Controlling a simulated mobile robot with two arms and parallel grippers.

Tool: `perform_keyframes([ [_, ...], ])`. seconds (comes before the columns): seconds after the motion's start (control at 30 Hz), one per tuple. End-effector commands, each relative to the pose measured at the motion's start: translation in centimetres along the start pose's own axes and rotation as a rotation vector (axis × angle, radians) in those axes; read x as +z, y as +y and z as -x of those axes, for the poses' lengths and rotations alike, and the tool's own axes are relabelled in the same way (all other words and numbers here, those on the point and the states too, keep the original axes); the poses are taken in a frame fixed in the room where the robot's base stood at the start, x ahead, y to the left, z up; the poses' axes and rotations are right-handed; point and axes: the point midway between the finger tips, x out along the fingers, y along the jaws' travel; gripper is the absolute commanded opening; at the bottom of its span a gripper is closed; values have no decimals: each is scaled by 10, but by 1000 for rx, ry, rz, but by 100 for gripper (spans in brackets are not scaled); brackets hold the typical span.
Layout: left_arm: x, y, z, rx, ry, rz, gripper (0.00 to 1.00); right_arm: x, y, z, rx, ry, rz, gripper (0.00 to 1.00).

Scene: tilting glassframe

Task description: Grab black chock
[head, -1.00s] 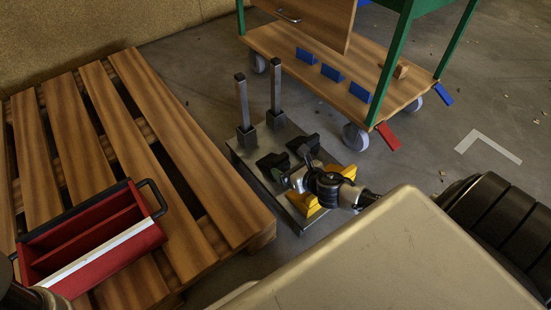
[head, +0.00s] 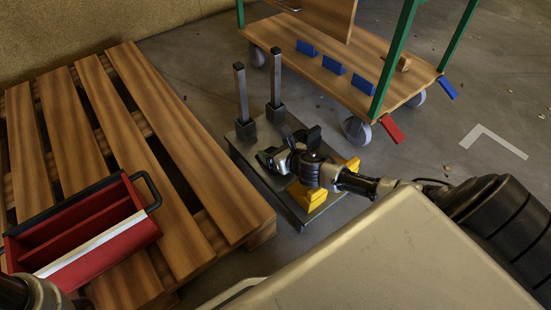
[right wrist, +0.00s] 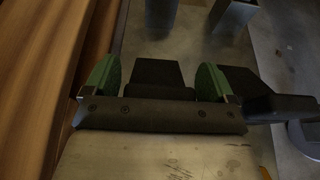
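My right gripper (head: 270,159) is low over a dark metal plate (head: 290,212) on the floor. In the right wrist view its green-padded fingers are apart, and a black chock (right wrist: 157,75) lies between them with gaps on both sides. In the head view this chock is mostly hidden by the gripper. A second black chock (head: 313,136) stands on the plate beyond my wrist; in the right wrist view it shows right of the right finger (right wrist: 243,82). Part of my left arm shows at the bottom left of the head view; its fingers are out of frame.
Yellow chocks (head: 306,196) sit on the plate's near side, under my right wrist. Two metal posts (head: 276,82) rise from its far side. A wooden pallet (head: 190,150) with a red toolbox (head: 85,235) is at left. A green-framed cart (head: 330,75) stands behind.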

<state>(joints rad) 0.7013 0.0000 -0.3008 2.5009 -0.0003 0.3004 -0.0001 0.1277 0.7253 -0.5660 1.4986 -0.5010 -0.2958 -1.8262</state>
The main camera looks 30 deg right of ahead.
Motion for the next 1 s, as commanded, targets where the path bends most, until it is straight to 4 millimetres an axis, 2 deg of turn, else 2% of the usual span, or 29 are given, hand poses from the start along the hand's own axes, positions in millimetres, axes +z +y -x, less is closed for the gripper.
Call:
perform_keyframes([
  [0.03,0,0,0,0,0,0,43,0,0,0,0,0,0,78],
  [0.37,0,0,0,0,0,0,43,0,0,0,0,0,-1,28],
  [0.73,2,-1,-5,0,-2,0,43,7,0,3,0,-2,-1,27],
  [1.0,13,-7,-28,-4,-10,0,43,37,0,15,0,-2,2,27],
])
